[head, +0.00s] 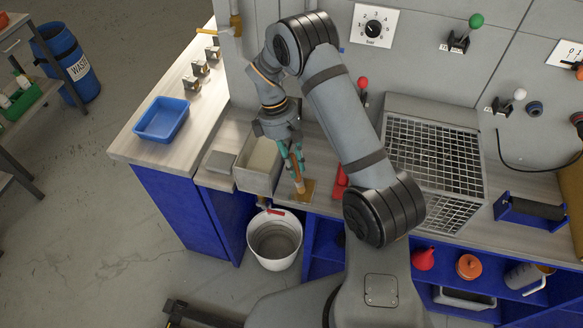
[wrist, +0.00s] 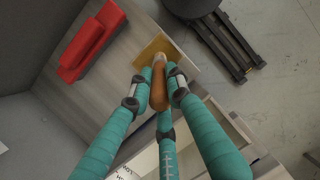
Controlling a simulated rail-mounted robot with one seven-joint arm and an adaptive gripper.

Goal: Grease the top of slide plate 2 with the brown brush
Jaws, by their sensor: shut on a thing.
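My gripper (head: 296,160) has teal fingers and is shut on the brown brush (head: 299,180), which points down. In the wrist view my gripper (wrist: 160,80) closes around the brush's orange-brown handle (wrist: 158,98). The brush's pale lower end lies over a brass-coloured square plate (wrist: 150,50) on the worktop. The same plate (head: 306,186) shows in the head view near the bench's front edge. I cannot tell whether the bristles touch it, and no number on it is readable. A grey flat plate (head: 221,162) lies further left.
A grey open box (head: 258,176) stands just left of my gripper, and a red block (head: 341,182) just right. A white bucket (head: 274,262) stands below the bench edge. A blue tray (head: 162,119) is at the left, and a mesh panel (head: 435,155) at the right.

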